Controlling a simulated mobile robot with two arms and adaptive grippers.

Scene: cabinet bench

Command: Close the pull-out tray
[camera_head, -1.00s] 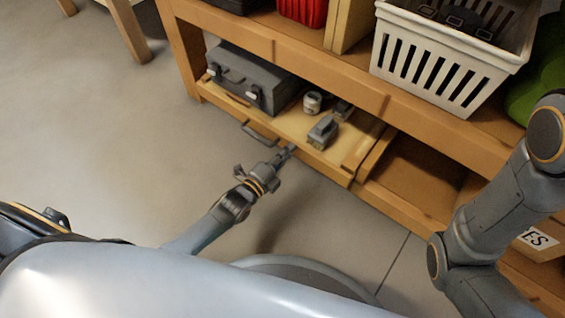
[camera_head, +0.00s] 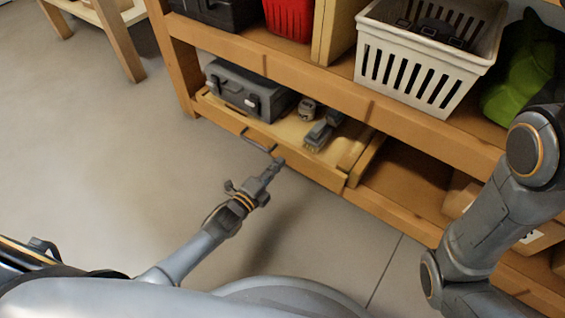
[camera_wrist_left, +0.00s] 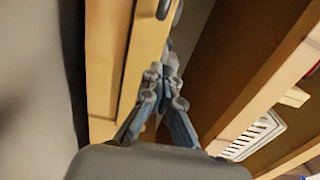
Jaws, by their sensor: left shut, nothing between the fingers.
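The pull-out tray (camera_head: 290,130) is a light wooden board on the lower shelf of the bench, and it sticks out past the shelf above. A dark bar handle (camera_head: 257,141) is on its front. A grey toolbox (camera_head: 240,92), a small can (camera_head: 307,109) and a grey tool (camera_head: 320,135) sit on it. My left gripper (camera_head: 278,162) is shut and empty at the tray's front edge, right of the handle; I cannot tell if it touches. In the left wrist view the shut fingers (camera_wrist_left: 170,62) are beside the wooden front (camera_wrist_left: 150,50). My right gripper is out of view.
A white basket (camera_head: 425,60), a red container (camera_head: 288,18) and a green object (camera_head: 525,70) stand on the shelf above. A wooden-legged piece of furniture (camera_head: 120,40) is at the back left. The floor (camera_head: 120,170) left of the tray is clear.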

